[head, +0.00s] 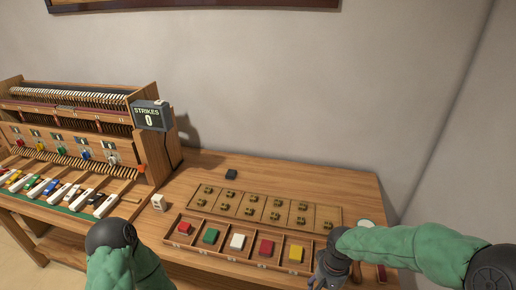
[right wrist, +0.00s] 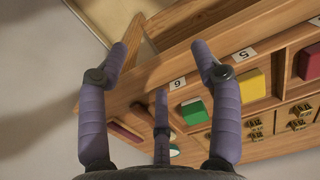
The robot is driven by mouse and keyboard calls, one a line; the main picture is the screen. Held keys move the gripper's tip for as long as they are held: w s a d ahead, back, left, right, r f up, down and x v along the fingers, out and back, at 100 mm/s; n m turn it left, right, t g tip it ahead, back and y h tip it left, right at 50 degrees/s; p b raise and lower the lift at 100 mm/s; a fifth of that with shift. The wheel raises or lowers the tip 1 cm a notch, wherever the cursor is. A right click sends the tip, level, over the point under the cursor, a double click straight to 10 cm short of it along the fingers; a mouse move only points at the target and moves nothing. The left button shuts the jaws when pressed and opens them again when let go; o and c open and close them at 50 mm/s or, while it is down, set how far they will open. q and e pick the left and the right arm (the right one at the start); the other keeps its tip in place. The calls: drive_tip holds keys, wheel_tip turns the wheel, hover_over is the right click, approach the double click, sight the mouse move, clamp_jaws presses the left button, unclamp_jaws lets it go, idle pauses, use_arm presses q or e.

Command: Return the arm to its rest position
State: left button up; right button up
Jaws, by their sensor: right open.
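My right arm (head: 405,247) reaches in from the right in a green sleeve. Its gripper (head: 326,279) is low in the head view, at the right end of the compartment tray, partly cut off by the frame. In the right wrist view the purple fingers of this gripper (right wrist: 162,62) are spread apart with nothing held between them. A green block (right wrist: 195,112) lies beyond the right finger in a compartment. My left arm (head: 122,262) shows only its dark joint and green sleeve at the lower left; its gripper is out of view.
The compartment tray (head: 213,251) holds red, green, white and yellow blocks. Behind it lies a panel (head: 262,210) with brass fittings. A piano-like machine (head: 70,120) with a strikes counter (head: 152,116) reading 0 stands at left. A small dark block (head: 231,174) sits on the wooden table (head: 340,183).

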drive_tip(key=s+a+f+y, duration=0.1)
drive_tip(key=s+a+f, duration=0.2)
drive_tip(key=f, duration=0.4)
drive_tip(key=s+a+f+y, duration=0.1)
drive_tip(key=s+a+f, duration=0.2)
drive_tip(key=f, duration=0.5)
drive_tip(key=s+a+f+y, duration=0.1)
drive_tip(key=s+a+f, duration=0.2)
drive_tip(key=f, duration=0.4)
drive_tip(key=shift+s+a+f+t+y, duration=0.3)
drive_tip(key=shift+s+a+t, duration=0.1)
drive_tip(key=shift+s, duration=0.45)
